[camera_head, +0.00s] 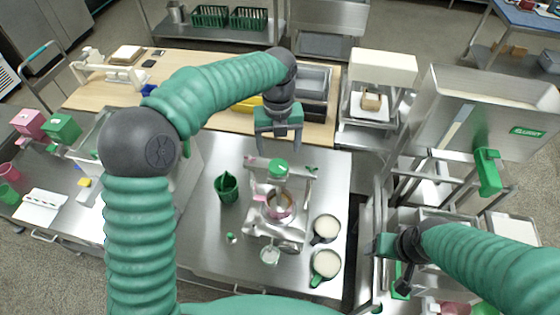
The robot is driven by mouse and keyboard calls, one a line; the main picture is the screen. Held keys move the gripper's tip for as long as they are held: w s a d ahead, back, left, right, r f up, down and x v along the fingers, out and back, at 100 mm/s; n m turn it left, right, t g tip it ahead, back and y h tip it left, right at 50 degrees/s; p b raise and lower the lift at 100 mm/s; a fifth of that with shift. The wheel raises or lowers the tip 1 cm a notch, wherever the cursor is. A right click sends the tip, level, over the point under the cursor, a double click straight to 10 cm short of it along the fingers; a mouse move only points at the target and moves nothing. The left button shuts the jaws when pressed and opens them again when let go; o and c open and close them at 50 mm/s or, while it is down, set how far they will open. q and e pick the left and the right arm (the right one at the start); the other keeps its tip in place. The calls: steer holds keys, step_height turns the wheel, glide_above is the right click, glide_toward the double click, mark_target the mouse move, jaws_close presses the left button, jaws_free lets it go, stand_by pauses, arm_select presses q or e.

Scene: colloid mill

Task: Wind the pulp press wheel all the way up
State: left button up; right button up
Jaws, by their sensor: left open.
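A small metal machine (275,225) with a green cap (278,167) and a pinkish bowl (280,205) stands on the steel table in the middle. I cannot tell for sure which part in view is the press wheel. My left gripper (279,146) is open and empty, fingers pointing down, above the table just behind the green cap. It appears apart from the machine. My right gripper (384,246) is at the lower right, beside a metal frame. Its fingers are too unclear to tell open from shut, or whether they touch anything.
Two pitchers with pale contents (326,228) (325,265) stand right of the machine, and a green jug (227,187) stands left. A large steel hopper (470,115) with a green handle (488,171) rises at right. A wooden counter (215,119) lies behind. The steel table's left middle is fairly clear.

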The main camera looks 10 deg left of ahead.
mark_target(278, 165)
arm_select(q)
steer(key=f, duration=0.3)
steer(key=w+a+f+p, duration=0.1)
steer(key=f, duration=0.2)
steer(key=w+f+p, duration=0.1)
steer(key=f, duration=0.2)
steer(key=shift+w+a, duration=0.15)
steer(key=shift+w, duration=0.05)
steer(key=shift+f, duration=0.4)
steer(key=shift+s+d+f, duration=0.1)
steer(key=shift+s+d, duration=0.45)
steer(key=shift+s, duration=0.1)
steer(key=shift+d, duration=0.1)
steer(key=shift+c, duration=1.5)
steer(key=shift+w+a, duration=0.25)
steer(key=shift+w, duration=0.05)
steer(key=c, duration=0.5)
steer(key=shift+a, duration=0.1)
steer(key=shift+c, duration=1.1)
steer(key=c, duration=0.3)
steer(key=shift+c, duration=0.2)
arm_select(e)
steer(key=shift+w+a+r, duration=0.2)
steer(key=shift+w+r, duration=0.25)
steer(key=shift+r, duration=0.05)
steer(key=shift+w+a+r, duration=0.15)
steer(key=shift+w+r, duration=0.25)
steer(key=shift+r, duration=0.1)
steer(key=shift+d, duration=0.1)
